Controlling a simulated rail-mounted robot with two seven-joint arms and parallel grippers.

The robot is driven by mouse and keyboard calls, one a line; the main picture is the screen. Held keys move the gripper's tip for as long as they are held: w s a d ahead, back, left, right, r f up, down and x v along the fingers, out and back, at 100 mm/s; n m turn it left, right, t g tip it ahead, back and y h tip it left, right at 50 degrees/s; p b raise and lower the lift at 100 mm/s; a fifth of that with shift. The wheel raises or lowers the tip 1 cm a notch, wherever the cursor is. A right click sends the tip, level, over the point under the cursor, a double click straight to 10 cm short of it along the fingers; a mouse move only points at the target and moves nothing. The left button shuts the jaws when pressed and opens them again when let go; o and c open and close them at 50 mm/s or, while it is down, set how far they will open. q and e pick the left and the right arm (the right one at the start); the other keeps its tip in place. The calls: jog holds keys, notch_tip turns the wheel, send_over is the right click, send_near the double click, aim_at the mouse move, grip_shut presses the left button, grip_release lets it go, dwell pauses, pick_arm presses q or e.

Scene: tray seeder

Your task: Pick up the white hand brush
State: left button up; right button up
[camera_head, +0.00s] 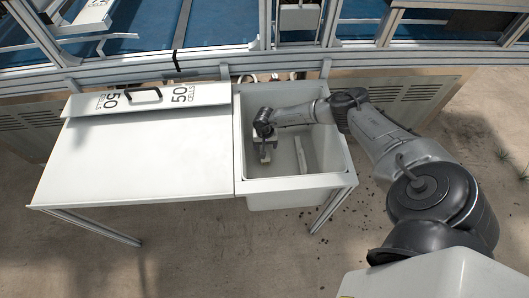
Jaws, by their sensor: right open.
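My right gripper (264,153) reaches down into the white bin (241,150) on the right side of the white table. It points downward near the bin's left wall and is open. A slim white object (301,155), which looks like the white hand brush, leans in the bin to the right of the gripper, apart from it. Its bristles cannot be made out. What lies directly under the fingers is too small to tell. My left gripper is not in view.
The white tabletop (140,160) left of the bin is clear. A white panel marked "50 CELLS" (205,94) with a black handle (143,95) lies along its back edge. Metal frame rails (150,68) run behind the table and bin. The bin walls surround the gripper.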

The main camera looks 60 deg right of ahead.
notch_tip(320, 180, down, 5)
jog(key=b, duration=0.3)
jog(key=shift+w+f, duration=0.1)
jog(key=shift+c, duration=0.3)
jog(key=c, duration=1)
jog(key=shift+r, duration=0.2)
